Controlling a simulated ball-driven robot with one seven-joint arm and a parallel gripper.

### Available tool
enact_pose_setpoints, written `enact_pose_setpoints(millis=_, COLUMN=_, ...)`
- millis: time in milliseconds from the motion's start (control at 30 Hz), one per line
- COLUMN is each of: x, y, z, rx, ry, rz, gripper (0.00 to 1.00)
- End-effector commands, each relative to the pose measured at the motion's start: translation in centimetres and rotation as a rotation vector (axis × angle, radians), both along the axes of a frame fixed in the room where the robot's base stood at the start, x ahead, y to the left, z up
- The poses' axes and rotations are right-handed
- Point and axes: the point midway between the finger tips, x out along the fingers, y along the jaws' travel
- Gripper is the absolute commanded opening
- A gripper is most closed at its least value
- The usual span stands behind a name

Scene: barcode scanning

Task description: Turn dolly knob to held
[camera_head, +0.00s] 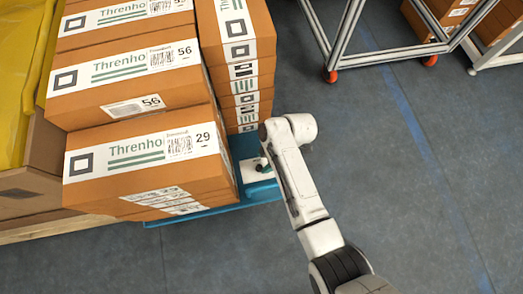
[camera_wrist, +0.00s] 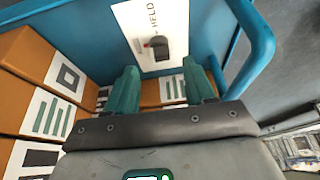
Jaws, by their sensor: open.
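The blue dolly (camera_head: 215,212) stands under the stacked boxes in the head view. A white plate (camera_head: 250,178) is on its right end. In the wrist view, the plate (camera_wrist: 135,22) bears the word HELD and a dark grey knob (camera_wrist: 158,47), with a small red mark at the knob's left. I cannot tell which position the knob points to. My gripper (camera_wrist: 160,84) is open, its two teal fingers apart below the knob in the picture. Nothing shows between the fingers, and I see no contact with the knob. In the head view my arm's end is beside the plate.
Orange-brown boxes (camera_head: 145,160) are stacked on the dolly, close to the left of my gripper. A blue tubular handle (camera_wrist: 262,50) curves at the right of the knob. A wheeled metal rack (camera_head: 385,52) stands at the back. The floor (camera_head: 430,200) at the right is clear.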

Motion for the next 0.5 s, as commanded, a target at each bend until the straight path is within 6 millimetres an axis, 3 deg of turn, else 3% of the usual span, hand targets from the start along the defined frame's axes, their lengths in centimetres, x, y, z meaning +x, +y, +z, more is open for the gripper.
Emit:
enact_pose_setpoints(millis=33, x=-0.1, y=0.3, z=-1.2, rx=0.0, ry=0.001, rz=0.002, gripper=0.54)
enact_pose_setpoints(millis=200, x=-0.3, y=1.1, z=-3.0, rx=0.0, ry=0.001, rz=0.0, gripper=0.54)
enact_pose_setpoints(millis=500, x=-0.4, y=1.4, z=-3.5, rx=0.0, ry=-0.001, rz=-0.001, gripper=0.54)
